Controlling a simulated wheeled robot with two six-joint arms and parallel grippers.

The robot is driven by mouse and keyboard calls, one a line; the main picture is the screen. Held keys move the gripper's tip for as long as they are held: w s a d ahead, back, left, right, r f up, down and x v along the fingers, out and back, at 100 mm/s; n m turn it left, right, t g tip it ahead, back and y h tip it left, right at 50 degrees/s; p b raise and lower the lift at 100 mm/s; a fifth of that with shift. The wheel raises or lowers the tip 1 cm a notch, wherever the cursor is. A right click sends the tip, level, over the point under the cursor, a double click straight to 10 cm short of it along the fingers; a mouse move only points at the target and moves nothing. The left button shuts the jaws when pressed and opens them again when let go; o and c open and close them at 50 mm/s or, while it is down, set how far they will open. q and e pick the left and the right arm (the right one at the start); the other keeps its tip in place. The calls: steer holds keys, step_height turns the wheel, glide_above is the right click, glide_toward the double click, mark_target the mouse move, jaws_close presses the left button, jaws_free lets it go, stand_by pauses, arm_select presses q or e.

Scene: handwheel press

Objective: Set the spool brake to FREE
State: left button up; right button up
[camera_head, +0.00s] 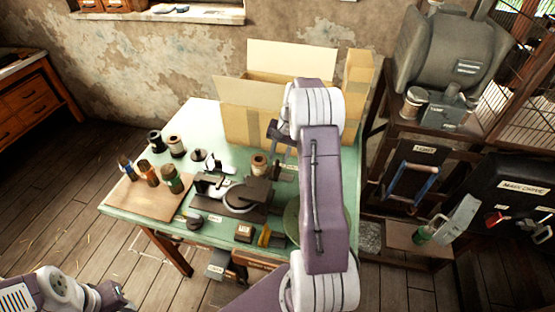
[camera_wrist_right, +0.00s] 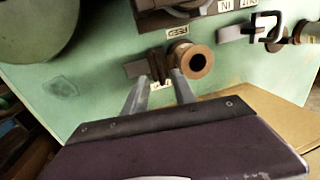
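A spool (camera_head: 258,163) stands on the green table in front of the cardboard box; in the right wrist view its brown end (camera_wrist_right: 196,61) faces the camera. Beside it is a small dark block with an upright piece (camera_wrist_right: 150,67), apparently the spool brake, also visible in the head view (camera_head: 276,170). My right gripper (camera_wrist_right: 159,80) is open, its two fingers apart, with the dark piece between or just beyond the tips; contact cannot be told. A small label by the fingers is partly covered. The brake's setting is unreadable. My left gripper (camera_head: 115,297) is low at the left.
A cardboard box (camera_head: 240,125) stands behind the spool. A dark press-like device (camera_head: 235,195) sits at mid-table. Several coloured spools stand on a wooden board (camera_head: 140,196) at left. A clamp (camera_wrist_right: 270,32) lies near the spool.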

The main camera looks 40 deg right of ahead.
mark_target(276, 164)
steer(key=f, duration=0.2)
steer(key=shift+w+a+f, duration=0.1)
steer(key=shift+w+f, duration=0.15)
steer(key=shift+f, duration=0.1)
steer(key=shift+s+a+f, duration=0.1)
steer(key=shift+a+f, duration=0.05)
steer(key=shift+a, duration=0.05)
steer(key=shift+c, duration=0.3)
steer(key=shift+d, duration=0.1)
jaws_close()
